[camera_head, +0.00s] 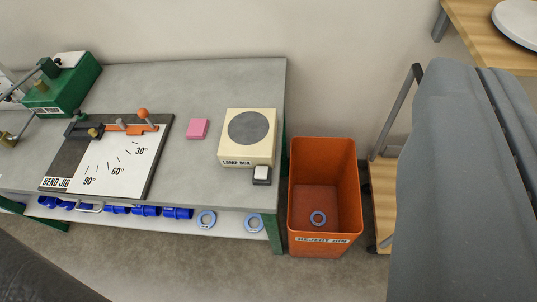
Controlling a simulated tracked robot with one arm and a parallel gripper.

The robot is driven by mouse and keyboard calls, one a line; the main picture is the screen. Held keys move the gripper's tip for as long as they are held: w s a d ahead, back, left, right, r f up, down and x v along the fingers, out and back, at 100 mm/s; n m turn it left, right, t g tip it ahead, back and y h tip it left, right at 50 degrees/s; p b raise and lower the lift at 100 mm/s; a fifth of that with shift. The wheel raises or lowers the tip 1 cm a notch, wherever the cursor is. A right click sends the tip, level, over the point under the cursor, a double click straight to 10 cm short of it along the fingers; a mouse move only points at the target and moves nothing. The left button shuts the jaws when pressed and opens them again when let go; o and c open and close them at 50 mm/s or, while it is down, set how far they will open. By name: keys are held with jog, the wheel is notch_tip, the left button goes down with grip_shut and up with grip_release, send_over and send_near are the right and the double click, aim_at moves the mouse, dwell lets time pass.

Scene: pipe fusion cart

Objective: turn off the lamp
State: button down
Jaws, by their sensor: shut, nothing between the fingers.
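The lamp box (232,151) is a cream box at the right end of the grey workbench. A round dark grey disc (248,128) is on its top, with no glow visible. A label on its front edge seems to read LAMP BOX. A small pale switch (261,172) on a dark base sits at its front right corner, near the bench edge. Whether the switch is pressed is too small to tell. I cannot make out my gripper's fingers in this view, and nothing is seen touching the box or switch.
A pink block (198,129) and a bend jig (150,168) with an orange lever lie left of the box. A green machine (70,88) stands far left. An orange reject bin (323,240) stands right of the bench. A large grey shape (450,190) blocks the right foreground.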

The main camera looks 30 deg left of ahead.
jog(key=shift+a, duration=0.1)
jog(key=w+a+f+n+g+y, duration=0.1)
jog(key=w+a+f, duration=0.25)
jog(key=f, duration=0.25)
jog(key=w+a+f+g+b, duration=0.1)
jog(key=w+a+f+g, duration=0.1)
jog(key=w+f, duration=0.25)
jog(key=w+a+f+n+g+y, duration=0.1)
jog(key=w+a+f, duration=0.2)
jog(key=f, duration=0.4)
jog(key=w+a+f+g, duration=0.1)
jog(key=a+f, duration=0.2)
jog(key=f, duration=0.4)
jog(key=w+a+f+g+b, duration=0.1)
jog(key=w+a+f+g, duration=0.1)
jog(key=a+f, duration=0.2)
jog(key=w+a+f+n+g, duration=0.1)
jog(key=a+f, duration=0.2)
jog(key=f, duration=0.8)
jog(key=shift+w+a, duration=0.25)
jog(key=shift+w, duration=0.05)
jog(key=shift+f, duration=0.15)
